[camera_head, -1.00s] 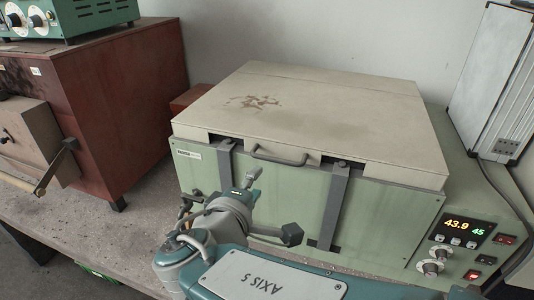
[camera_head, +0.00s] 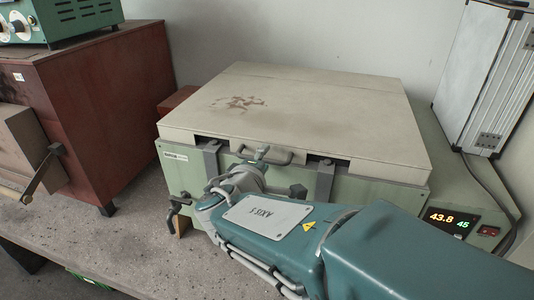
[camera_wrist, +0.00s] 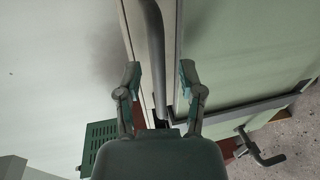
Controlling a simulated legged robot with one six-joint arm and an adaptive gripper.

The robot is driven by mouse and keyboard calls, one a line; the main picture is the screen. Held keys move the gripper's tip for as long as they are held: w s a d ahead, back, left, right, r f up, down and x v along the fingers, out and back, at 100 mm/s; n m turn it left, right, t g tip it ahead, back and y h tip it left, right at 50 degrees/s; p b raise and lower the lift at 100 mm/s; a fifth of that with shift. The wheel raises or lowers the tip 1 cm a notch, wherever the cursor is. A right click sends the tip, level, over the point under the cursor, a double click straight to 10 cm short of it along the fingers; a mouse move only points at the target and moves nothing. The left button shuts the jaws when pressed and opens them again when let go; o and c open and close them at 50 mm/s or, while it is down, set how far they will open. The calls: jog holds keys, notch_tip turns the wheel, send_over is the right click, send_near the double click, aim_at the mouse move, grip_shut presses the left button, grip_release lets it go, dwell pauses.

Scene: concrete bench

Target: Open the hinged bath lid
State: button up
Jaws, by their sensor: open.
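The bath lid (camera_head: 300,112) is a flat cream slab with brown stains, lying shut on the pale green bath (camera_head: 180,170). Its grey bar handle (camera_head: 280,157) is on the front edge, partly hidden by my arm in the head view. My gripper (camera_head: 262,156) is at the left part of the handle. In the wrist view, my gripper (camera_wrist: 160,73) is open, one finger on each side of the handle (camera_wrist: 153,35). The handle runs lengthwise between the fingers, and neither finger is clearly touching it.
Two grey straps (camera_head: 211,165) run down the bath front, one on each side of the handle. A control panel (camera_head: 452,222) is at the right. A red cabinet (camera_head: 105,110) stands at the left, and a silver case (camera_head: 485,80) at the back right. The space above the lid is clear.

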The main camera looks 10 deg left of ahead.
grip_shut()
jog(key=shift+a+r, duration=0.1)
jog(key=shift+r, duration=0.05)
